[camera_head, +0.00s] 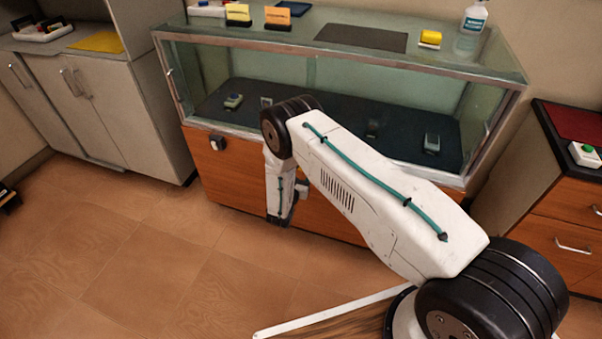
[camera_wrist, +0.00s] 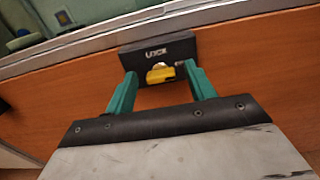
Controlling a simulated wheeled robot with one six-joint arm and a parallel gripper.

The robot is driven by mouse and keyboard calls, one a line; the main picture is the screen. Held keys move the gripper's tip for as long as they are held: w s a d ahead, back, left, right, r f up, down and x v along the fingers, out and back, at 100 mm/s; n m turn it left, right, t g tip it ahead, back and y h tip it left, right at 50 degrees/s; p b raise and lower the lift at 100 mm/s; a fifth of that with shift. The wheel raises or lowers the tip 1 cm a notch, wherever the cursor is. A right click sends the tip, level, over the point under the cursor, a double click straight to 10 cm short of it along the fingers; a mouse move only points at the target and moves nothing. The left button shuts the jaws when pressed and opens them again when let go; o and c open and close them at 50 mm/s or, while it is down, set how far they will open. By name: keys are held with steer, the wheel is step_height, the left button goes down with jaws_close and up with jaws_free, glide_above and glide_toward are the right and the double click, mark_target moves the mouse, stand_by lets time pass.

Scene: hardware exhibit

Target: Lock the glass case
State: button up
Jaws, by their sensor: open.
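The glass case (camera_head: 300,68) stands against the wall, with a glass top and front, a metal frame and a wooden base. In the wrist view, a dark lock housing (camera_wrist: 158,54) marked "LOCK" sits on the wooden front, just below the metal rail. A yellow knob or key (camera_wrist: 161,74) sticks out of its lower part. My gripper (camera_wrist: 158,80) is open, with one green finger on each side of the yellow piece. I cannot tell whether the fingers touch it. In the head view my arm hides the lock, and my gripper (camera_head: 280,218) is low before the case.
A small white and black device (camera_head: 216,142) is on the case's left base. A drawer cabinet (camera_head: 570,200) with a green-button box (camera_head: 584,154) stands at right, and a grey cabinet (camera_head: 110,100) at left. The floor (camera_head: 150,250) at front left is clear.

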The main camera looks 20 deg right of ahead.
steer(key=shift+w, duration=0.1)
steer(key=c, duration=1)
steer(key=shift+n, duration=0.3)
steer(key=shift+a+f+n, duration=0.1)
steer(key=shift+n, duration=4.25)
steer(key=shift+a+f+n, duration=0.1)
steer(key=shift+n, duration=4.25)
